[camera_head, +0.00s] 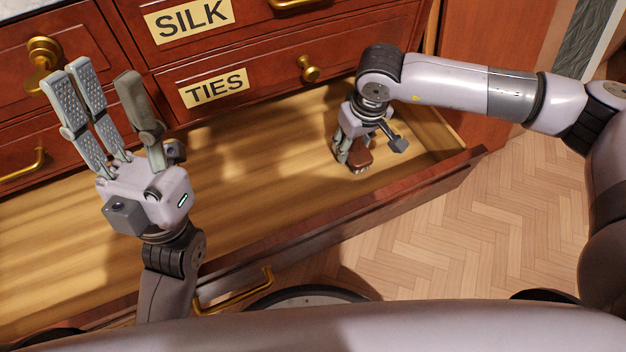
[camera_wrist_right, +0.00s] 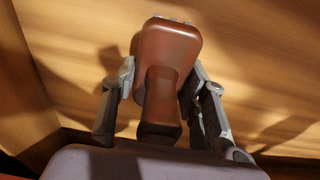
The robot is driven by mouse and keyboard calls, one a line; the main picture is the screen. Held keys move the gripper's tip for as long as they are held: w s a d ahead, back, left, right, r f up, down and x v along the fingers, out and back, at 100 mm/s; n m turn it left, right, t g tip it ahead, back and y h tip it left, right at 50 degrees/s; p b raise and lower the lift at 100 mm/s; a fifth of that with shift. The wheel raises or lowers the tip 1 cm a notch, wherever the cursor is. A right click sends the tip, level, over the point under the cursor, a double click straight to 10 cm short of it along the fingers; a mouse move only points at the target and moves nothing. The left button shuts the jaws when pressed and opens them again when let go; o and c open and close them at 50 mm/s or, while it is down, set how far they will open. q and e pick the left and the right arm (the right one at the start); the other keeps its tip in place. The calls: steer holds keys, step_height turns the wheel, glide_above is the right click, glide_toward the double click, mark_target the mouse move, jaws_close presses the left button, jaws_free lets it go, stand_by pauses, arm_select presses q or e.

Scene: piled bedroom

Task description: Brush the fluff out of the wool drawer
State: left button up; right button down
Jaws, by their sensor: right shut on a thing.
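The open drawer (camera_head: 236,224) has a bare light-wood floor across the head view. No fluff can be made out on it, and no wool label is visible. My right gripper (camera_head: 352,158) is inside the drawer toward its right end, shut on a red-brown brush (camera_head: 361,156). In the right wrist view the brush (camera_wrist_right: 168,60) sits between the two fingers, with a little of its bristle edge showing at the far end. I cannot tell whether the bristles touch the floor. My left gripper (camera_head: 108,98) is open and empty, fingers spread, above the drawer's left part.
Closed drawers labelled SILK (camera_head: 190,18) and TIES (camera_head: 215,87) stand above, with a brass knob (camera_head: 308,68) sticking out. The drawer's front wall (camera_head: 400,211) separates it from the parquet floor (camera_head: 500,210). The drawer's middle is clear.

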step_height(320, 180, up, 4)
steer(key=shift+r+p, duration=0.25)
steer(key=shift+p, duration=0.85)
arm_select(q)
steer(key=w+d+f+g+y, duration=0.1)
steer(key=w+f+g, duration=0.3)
steer(key=w, duration=0.5)
steer(key=shift+w+d+f+g+y, duration=0.2)
steer(key=shift+d+f+g+y, duration=0.15)
steer(key=shift+g, duration=0.75)
arm_select(e)
steer(key=shift+r, duration=0.1)
